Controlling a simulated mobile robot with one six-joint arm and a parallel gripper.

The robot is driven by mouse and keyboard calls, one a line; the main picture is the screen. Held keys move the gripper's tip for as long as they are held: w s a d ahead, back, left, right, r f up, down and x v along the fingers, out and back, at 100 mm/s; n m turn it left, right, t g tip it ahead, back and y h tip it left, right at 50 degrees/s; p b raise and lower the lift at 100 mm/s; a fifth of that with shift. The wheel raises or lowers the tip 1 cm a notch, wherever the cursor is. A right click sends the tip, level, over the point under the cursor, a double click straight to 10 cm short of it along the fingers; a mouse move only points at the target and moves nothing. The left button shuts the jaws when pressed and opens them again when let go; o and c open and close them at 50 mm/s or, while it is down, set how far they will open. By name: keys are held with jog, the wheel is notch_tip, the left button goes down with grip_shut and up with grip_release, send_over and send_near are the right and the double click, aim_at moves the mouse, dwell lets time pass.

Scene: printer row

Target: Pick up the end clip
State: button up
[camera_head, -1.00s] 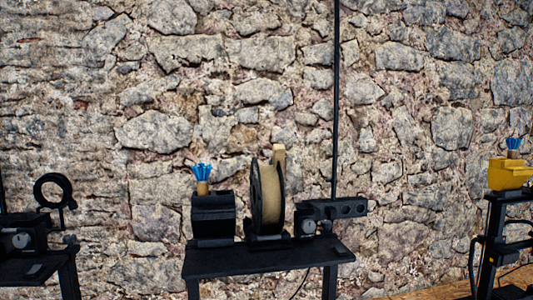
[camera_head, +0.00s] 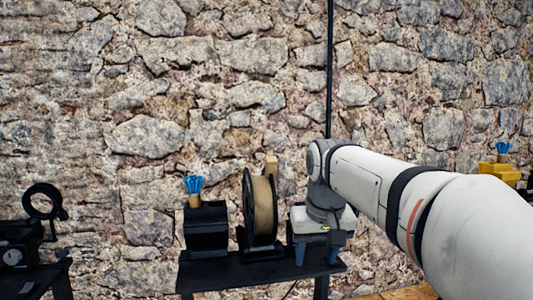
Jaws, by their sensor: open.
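I cannot pick out the end clip for certain in the head view. A small tan block (camera_head: 271,165) shows at the top of the upright spool of tan filament (camera_head: 264,210). My gripper (camera_head: 316,254) points down just right of the spool, its two bluish fingers apart and nothing visible between them. Its fingertips are low, close to the black table (camera_head: 225,277). The gripper hides most of the dark box-like device with a round dial that stands there.
A black holder (camera_head: 206,228) with a cup of blue-tipped items (camera_head: 194,188) stands left of the spool. A black stand with a ring (camera_head: 42,200) is at far left, a yellow box (camera_head: 500,172) at far right. A thin black pole (camera_head: 329,70) rises behind, against the stone wall.

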aim_at(272, 159)
jog(key=shift+n+t+y, duration=0.3)
jog(key=shift+n+t, duration=0.1)
jog(key=shift+n, duration=0.1)
jog(key=w+a+r+p, duration=0.2)
jog(key=w+a+r, duration=0.1)
jog(key=r, duration=0.4)
jog(key=w+a+r+p, duration=0.2)
jog(key=w+r, duration=0.3)
jog(key=r, duration=0.2)
jog(key=w+a+r+p, duration=0.2)
jog(key=w+a+r, duration=0.1)
jog(key=r, duration=0.4)
jog(key=shift+w+a+r, duration=0.15)
jog(key=shift+w+r, duration=0.05)
jog(key=shift+w, duration=0.2)
jog(key=shift+w+a+r, duration=0.15)
jog(key=shift+w+r, duration=0.05)
jog(key=shift+w, duration=0.2)
jog(key=shift+w+a, duration=0.1)
jog(key=b+x, duration=0.1)
jog(key=x, duration=0.1)
jog(key=shift+f, duration=0.4)
jog(key=f, duration=0.4)
jog(key=shift+w+d+b, duration=0.3)
jog(key=shift+b, duration=0.1)
jog(key=shift+w+a+f, duration=0.1)
jog(key=shift+w+f, duration=0.2)
jog(key=shift+f, duration=0.1)
jog(key=c, duration=1)
